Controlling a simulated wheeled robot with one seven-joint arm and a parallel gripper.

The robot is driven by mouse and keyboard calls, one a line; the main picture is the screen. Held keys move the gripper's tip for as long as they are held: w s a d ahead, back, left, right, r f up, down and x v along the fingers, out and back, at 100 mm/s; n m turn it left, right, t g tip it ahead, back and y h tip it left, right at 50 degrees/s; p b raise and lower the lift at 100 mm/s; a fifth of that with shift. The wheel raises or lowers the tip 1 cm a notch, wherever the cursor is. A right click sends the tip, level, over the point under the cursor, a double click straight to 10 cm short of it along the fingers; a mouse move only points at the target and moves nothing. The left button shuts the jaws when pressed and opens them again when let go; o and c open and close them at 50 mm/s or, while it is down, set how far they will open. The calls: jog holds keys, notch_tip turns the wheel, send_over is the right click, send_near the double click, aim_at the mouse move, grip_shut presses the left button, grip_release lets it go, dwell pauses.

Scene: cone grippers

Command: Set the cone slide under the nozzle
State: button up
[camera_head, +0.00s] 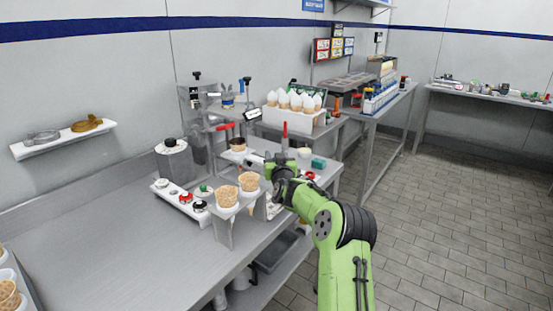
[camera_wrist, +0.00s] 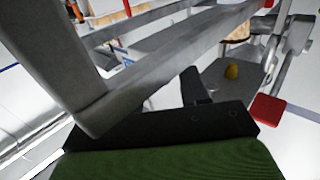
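My gripper (camera_head: 277,168) is at the end of my green arm, over the right edge of the steel bench, behind and right of a cone stand. Its fingertips are too small and partly hidden to read there. In the wrist view one dark finger (camera_wrist: 192,87) shows beside grey bars (camera_wrist: 150,66); whether anything is between the fingers cannot be told. The grey stand (camera_head: 224,233) holds two wafer cones (camera_head: 228,196) upright. A grey machine with a red handle (camera_head: 225,127) stands behind, with a dark brown cup (camera_head: 237,145) below it. I cannot clearly pick out the cone slide or nozzle.
A white block with red and green knobs (camera_head: 184,200) lies left of the cone stand. A white rack of white-topped cones (camera_head: 293,118) stands on the shelf behind.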

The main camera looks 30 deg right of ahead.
jog(key=shift+f, duration=0.1)
jog(key=v, duration=1.5)
jog(key=shift+s, duration=0.35)
jog(key=shift+a, duration=0.1)
jog(key=shift+c, duration=0.3)
